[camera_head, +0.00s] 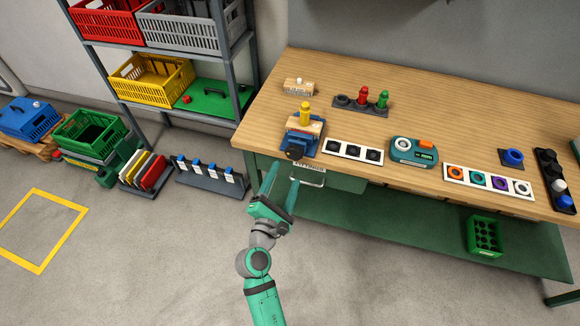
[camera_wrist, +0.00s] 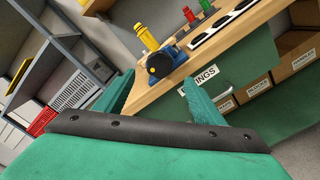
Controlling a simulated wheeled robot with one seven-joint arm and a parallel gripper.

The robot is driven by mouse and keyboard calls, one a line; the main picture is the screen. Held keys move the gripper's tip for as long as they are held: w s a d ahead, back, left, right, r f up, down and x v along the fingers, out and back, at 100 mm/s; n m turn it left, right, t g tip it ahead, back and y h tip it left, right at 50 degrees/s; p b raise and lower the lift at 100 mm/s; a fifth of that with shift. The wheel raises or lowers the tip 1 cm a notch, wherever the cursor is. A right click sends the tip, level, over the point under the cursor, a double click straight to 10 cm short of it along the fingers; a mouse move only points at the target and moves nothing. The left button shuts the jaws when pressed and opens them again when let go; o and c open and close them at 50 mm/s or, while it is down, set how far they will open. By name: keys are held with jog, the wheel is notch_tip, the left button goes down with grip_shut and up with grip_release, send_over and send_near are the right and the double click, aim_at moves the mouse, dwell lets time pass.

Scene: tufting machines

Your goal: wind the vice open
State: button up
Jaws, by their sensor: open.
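The vice (camera_head: 297,140) is a blue device at the left front edge of the wooden bench, with a dark round knob or handle facing the front. A wooden block and a yellow cylinder stand at its top. It also shows in the wrist view (camera_wrist: 178,57), with its dark round front (camera_wrist: 159,65) facing me. My gripper (camera_head: 282,182) is open and empty, in front of and below the vice, apart from it. In the wrist view my green fingers (camera_wrist: 155,95) are spread, and the vice lies beyond them. How far the vice's jaws are apart is not clear.
The workbench (camera_head: 440,90) holds a strip with dark rings (camera_head: 353,151), a teal device (camera_head: 413,151) and a peg stand (camera_head: 361,103). A drawer handle (camera_head: 311,181) juts out below the bench edge near my gripper. The floor at left front is free.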

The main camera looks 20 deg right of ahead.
jog(key=v, duration=0.2)
jog(key=shift+s+a, duration=0.15)
jog(key=shift+s, duration=0.1)
dwell(0.4)
